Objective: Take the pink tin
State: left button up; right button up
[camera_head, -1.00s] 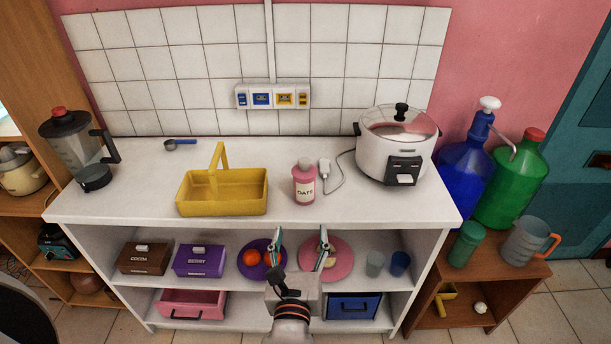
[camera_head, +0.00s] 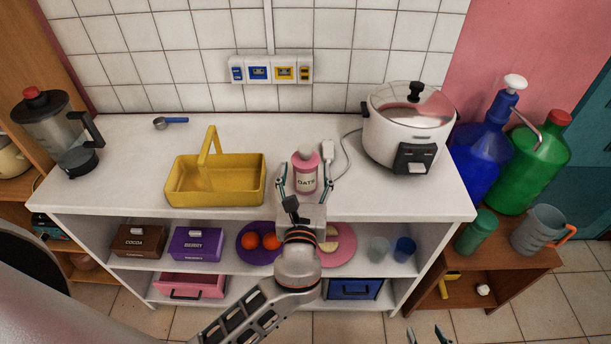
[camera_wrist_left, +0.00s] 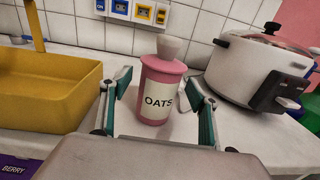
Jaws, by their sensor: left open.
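The pink tin (camera_head: 305,182) with a white OATS label and a pale knob on its lid stands upright on the white counter. It also shows in the left wrist view (camera_wrist_left: 161,84), in the middle. My left gripper (camera_head: 305,188) is open at the counter's front, with one finger on each side of the tin. In the left wrist view the fingers (camera_wrist_left: 158,92) flank it, and I see no firm grip. My right gripper (camera_head: 427,335) shows only its fingertips at the bottom edge, apart and empty, far from the tin.
A yellow basket (camera_head: 215,184) stands left of the tin. A white plug (camera_head: 327,150) lies just behind it, its cord running to the rice cooker (camera_head: 406,135) at the right. The shelf below holds boxes, plates and cups.

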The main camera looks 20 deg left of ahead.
pick_arm(q)
jog(key=shift+x, duration=0.9)
jog(key=shift+c, duration=0.4)
jog(key=c, duration=1.3)
jog(key=shift+r, duration=0.1)
